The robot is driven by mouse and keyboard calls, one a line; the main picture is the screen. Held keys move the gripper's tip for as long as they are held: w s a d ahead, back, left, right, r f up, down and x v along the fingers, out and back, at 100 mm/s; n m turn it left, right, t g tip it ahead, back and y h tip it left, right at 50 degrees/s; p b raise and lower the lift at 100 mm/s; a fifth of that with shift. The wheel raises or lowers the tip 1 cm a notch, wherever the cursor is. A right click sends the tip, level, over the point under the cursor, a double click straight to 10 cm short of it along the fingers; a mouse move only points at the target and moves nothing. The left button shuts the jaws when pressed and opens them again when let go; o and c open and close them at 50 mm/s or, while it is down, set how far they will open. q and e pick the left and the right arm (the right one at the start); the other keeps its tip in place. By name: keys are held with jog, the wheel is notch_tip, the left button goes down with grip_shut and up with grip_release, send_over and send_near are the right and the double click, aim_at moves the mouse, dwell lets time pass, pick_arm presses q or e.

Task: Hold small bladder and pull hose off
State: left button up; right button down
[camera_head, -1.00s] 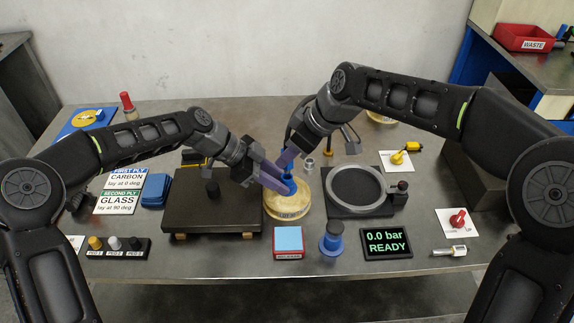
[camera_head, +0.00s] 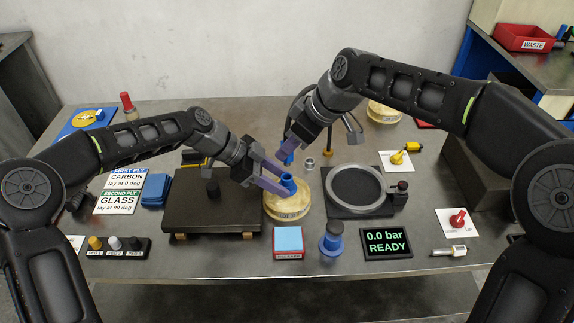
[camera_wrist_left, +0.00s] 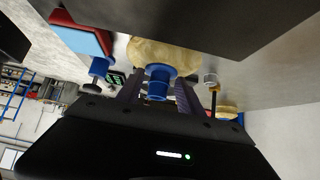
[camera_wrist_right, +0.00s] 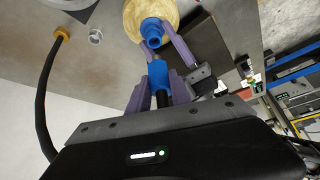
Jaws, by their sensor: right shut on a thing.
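The small bladder (camera_head: 287,208) is a cream disc on the table with a blue neck (camera_head: 288,184) standing up on top. It also shows in the left wrist view (camera_wrist_left: 160,54). My left gripper (camera_head: 276,185) has its fingers on either side of the neck. Narrow gaps show beside the neck in the left wrist view, so the jaws look open around it. My right gripper (camera_wrist_right: 157,92) is shut on the blue end of the hose (camera_wrist_right: 158,74). This end is above the neck and apart from it. The black hose (camera_wrist_right: 47,90) hangs beside the right gripper.
A dark plate (camera_head: 212,210) lies left of the bladder and a ring on a black base (camera_head: 354,188) right of it. A blue-topped red block (camera_head: 288,242), a blue knob (camera_head: 332,240) and a display reading 0.0 bar READY (camera_head: 386,243) stand in front.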

pick_arm(q)
jog(key=shift+o, duration=0.5)
jog(key=shift+a+r, duration=0.3)
jog(key=shift+a, duration=0.1)
jog(key=v, duration=1.1)
jog(key=shift+s, duration=0.1)
